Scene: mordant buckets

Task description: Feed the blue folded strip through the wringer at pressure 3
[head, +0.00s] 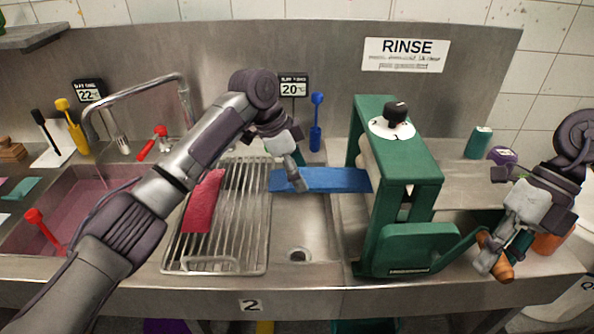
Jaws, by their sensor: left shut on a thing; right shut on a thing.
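The blue folded strip (335,180) lies level, its right end at the left side of the green wringer (405,165). Whether that end is between the rollers is hidden by the frame. My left gripper (297,182) is shut on the strip near its left end. A dial (380,128) with a black knob (396,110) sits on top of the wringer; its setting is too small to read surely. My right gripper (489,259) is shut on the wooden crank handle (502,270), low on the wringer's right side.
A red folded strip (203,202) lies on the wire rack (225,250) at left, under my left arm. A faucet (130,88) and pink-filled sink (95,190) are further left. An orange pot (548,243) stands close to my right gripper.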

